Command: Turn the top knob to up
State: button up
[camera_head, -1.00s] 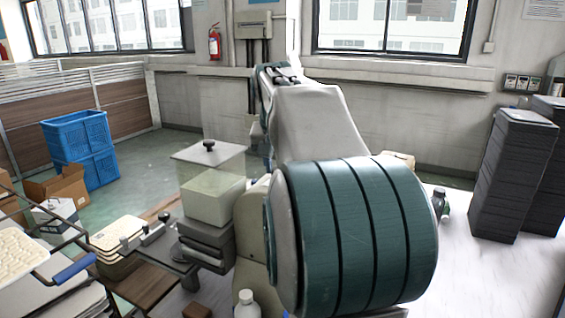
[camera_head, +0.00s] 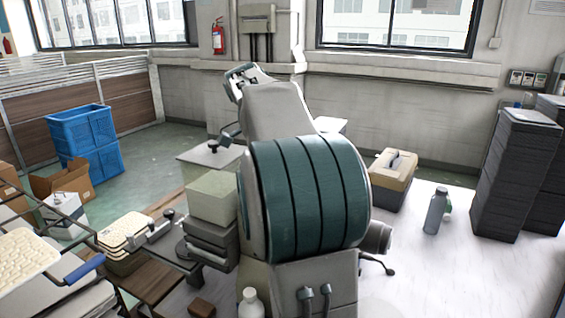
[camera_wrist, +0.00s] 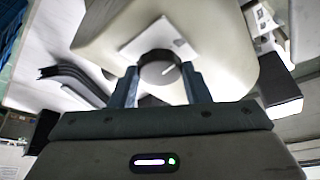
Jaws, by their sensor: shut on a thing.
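In the wrist view, a dark round knob (camera_wrist: 157,72) with a short pale line on its face sits on a white square plate (camera_wrist: 140,42). The plate is on a larger cream, round-cornered body (camera_wrist: 220,35). The two blue-grey fingers of my gripper (camera_wrist: 164,80) stand on either side of the knob and are shut on it. The pale line slants toward the upper right of the wrist picture. In the head view, my large arm hides the fingers and the held knob.
In the head view, a pale green block (camera_head: 212,197) on dark trays stands left of my arm. A toolbox with a handle (camera_head: 392,180), a grey bottle (camera_head: 435,212) and stacked black trays (camera_head: 515,175) are on the right. Pale floor lies between bottle and stacks.

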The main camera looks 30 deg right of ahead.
jog(key=shift+m+g, duration=0.3)
jog(key=shift+m, duration=0.6)
jog(key=o, duration=1)
jog(key=shift+c, duration=0.2)
jog(key=shift+w, duration=0.1)
jog(key=p+v, duration=0.2)
jog(key=v, duration=1.1)
jog(key=shift+r, duration=0.4)
jog(key=shift+w, duration=0.1)
